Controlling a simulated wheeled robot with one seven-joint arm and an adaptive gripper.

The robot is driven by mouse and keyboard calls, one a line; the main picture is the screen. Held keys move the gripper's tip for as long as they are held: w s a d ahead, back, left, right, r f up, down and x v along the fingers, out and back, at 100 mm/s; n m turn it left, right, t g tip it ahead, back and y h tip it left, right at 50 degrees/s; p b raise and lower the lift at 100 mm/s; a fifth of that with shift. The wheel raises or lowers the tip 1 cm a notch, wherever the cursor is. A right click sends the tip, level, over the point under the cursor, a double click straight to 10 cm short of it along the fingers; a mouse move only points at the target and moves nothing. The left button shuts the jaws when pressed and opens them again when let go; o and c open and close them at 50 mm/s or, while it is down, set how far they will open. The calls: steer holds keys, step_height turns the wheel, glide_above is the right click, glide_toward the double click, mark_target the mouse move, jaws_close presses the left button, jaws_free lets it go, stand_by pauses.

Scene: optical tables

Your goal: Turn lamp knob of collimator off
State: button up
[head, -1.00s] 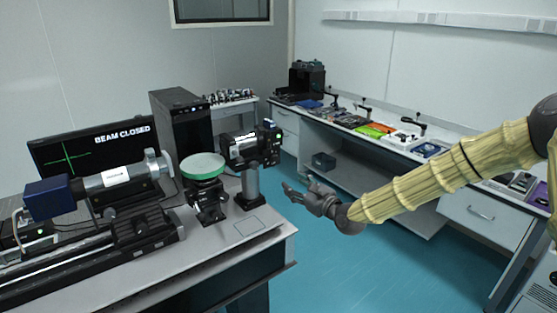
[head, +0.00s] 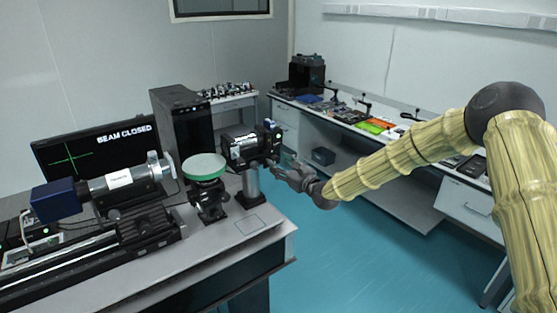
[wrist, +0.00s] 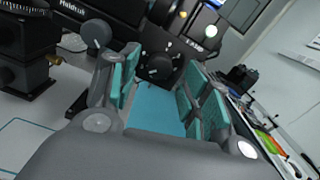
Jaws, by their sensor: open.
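My gripper (head: 283,168) is open and empty, just right of a black post-mounted unit (head: 240,147) at the table's right end. In the wrist view the teal-padded fingers of my gripper (wrist: 164,72) are spread. A dark round knob-like part (wrist: 160,67) shows beyond and between them, apparently not gripped. The black unit (wrist: 75,15) fills the upper left there. A silver tube with a blue end box (head: 120,181) lies on a rail at the left in the head view.
A pale green disc on a mount (head: 204,166) stands left of the black unit. A monitor (head: 95,152) reading "BEAM CLOSED" and a black tower (head: 182,125) stand behind. A cluttered bench (head: 335,122) runs along the right wall. Blue floor (head: 345,245) is open between.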

steer(key=shift+x, duration=0.95)
steer(key=c, duration=1)
steer(key=shift+c, duration=0.2)
steer(key=shift+f, duration=0.1)
